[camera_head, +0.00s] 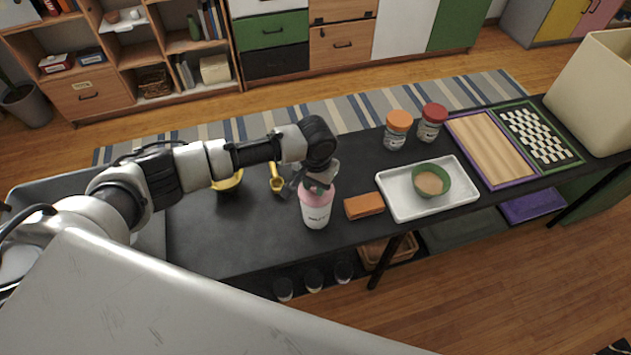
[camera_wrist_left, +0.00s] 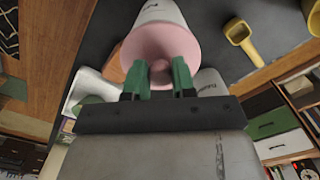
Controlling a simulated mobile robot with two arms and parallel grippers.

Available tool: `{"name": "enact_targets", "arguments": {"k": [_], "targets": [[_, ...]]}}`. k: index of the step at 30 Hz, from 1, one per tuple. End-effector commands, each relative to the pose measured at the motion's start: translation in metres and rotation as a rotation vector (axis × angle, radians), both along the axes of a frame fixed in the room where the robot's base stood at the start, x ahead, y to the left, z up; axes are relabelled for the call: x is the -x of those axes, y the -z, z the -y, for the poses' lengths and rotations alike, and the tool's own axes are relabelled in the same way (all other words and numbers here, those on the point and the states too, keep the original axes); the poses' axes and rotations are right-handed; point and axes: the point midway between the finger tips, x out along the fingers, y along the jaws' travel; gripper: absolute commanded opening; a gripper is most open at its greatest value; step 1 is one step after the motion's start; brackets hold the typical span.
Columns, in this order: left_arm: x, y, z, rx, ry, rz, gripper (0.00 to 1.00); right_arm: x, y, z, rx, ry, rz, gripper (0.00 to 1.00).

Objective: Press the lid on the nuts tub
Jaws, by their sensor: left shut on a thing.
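The nuts tub (camera_head: 316,213) is a white tub with dark lettering, upright near the front edge of the dark table. Its pink lid (camera_head: 317,196) sits on top of it, and I cannot tell whether it is fully seated. In the left wrist view the pink lid (camera_wrist_left: 150,46) covers the near end of the white tub (camera_wrist_left: 158,12). My left gripper (camera_head: 315,184) is above the tub. Its green fingers (camera_wrist_left: 159,74) are shut on the lid's round knob. My right gripper is not in view.
An orange block (camera_head: 364,205) lies just right of the tub, beside a white tray (camera_head: 393,195) with a green bowl (camera_head: 417,178). Two jars (camera_head: 397,130) (camera_head: 432,122) stand behind. A yellow scoop (camera_head: 277,180) and yellow bowl (camera_head: 229,183) lie left. The table's front left is clear.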

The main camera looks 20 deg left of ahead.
Motion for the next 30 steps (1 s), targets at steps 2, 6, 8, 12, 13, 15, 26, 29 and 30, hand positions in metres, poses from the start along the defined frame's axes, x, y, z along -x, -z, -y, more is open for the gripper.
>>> {"name": "enact_targets", "arguments": {"k": [2, 6, 8, 12, 13, 15, 26, 29, 30], "targets": [[-0.0001, 0.0002, 0.0001, 0.0, 0.0, 0.0, 0.03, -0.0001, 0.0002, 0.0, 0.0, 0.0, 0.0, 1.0], [0.0, 0.0002, 0.0, 0.0, 0.0, 0.0, 0.03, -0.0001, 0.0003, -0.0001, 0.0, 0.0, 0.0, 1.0], [0.0, 0.0002, 0.0, 0.0, 0.0, 0.0, 0.03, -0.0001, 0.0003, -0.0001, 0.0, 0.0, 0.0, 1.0], [0.0, 0.0, 0.0, 0.0, 0.0, 0.0, 0.03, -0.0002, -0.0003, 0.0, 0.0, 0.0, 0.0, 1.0], [0.0, -0.0001, 0.0, 0.0, 0.0, 0.0, 0.03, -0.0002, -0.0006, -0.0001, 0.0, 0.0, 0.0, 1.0], [0.0, -0.0003, 0.0, 0.0, 0.0, 0.0, 0.03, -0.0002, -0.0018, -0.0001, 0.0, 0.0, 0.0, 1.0], [0.0003, 0.0009, -0.0003, 0.001, 0.0, -0.001, 0.03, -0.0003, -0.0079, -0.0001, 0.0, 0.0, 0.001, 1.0], [0.0001, 0.0013, -0.0002, 0.0, 0.0, 0.0, 0.03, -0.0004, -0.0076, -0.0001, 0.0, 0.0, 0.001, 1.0], [0.0001, 0.0013, -0.0002, 0.0, 0.0, 0.0, 0.03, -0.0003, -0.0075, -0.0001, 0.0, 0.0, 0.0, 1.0]]}}
